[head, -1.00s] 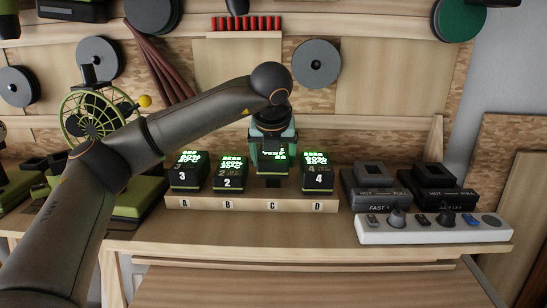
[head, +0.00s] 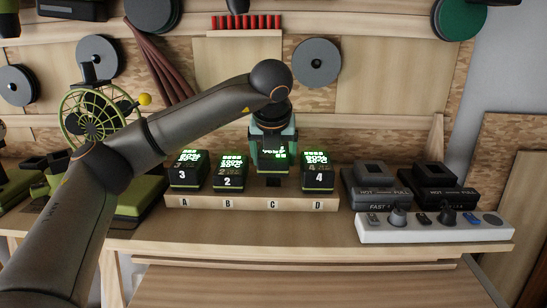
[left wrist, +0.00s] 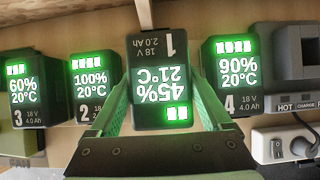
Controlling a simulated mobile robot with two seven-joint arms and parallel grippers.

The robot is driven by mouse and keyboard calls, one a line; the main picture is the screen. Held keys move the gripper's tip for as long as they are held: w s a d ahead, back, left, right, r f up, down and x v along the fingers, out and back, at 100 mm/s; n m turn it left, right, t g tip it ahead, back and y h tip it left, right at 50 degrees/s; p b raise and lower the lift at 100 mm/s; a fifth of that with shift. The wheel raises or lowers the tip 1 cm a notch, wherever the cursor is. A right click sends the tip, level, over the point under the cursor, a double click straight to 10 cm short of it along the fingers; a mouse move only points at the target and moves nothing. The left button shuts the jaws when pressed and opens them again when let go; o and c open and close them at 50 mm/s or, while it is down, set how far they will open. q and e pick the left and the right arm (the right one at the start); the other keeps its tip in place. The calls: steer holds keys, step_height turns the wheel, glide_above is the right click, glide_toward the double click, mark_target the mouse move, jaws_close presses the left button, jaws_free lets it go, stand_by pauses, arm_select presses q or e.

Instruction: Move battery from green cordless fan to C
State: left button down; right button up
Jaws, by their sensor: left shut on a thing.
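My left gripper (head: 272,148) is shut on battery 1 (left wrist: 160,72), a dark 18 V, 2.0 Ah pack whose green display reads 45% and 21°C, upside down in the left wrist view. It is at position C of the wooden rack (head: 250,205), between batteries 2 and 4. Whether it is seated or just above the slot I cannot tell. The green cordless fan (head: 97,113) stands at the left, partly behind my left arm. My right gripper is not in view.
Battery 3 (head: 183,172) stands at A, battery 2 (head: 229,174) at B and battery 4 (head: 317,174) at D. Two dark chargers (head: 375,188) and a white power strip (head: 435,229) are at the right. The front of the bench is clear.

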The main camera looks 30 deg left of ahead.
arm_select(q)
steer(key=shift+f, duration=0.15)
stand_by(0.3)
steer(key=shift+f+b, duration=1.7)
jaws_free()
steer(key=shift+f, duration=0.1)
steer(key=shift+s+f, duration=0.1)
steer(key=shift+f, duration=0.1)
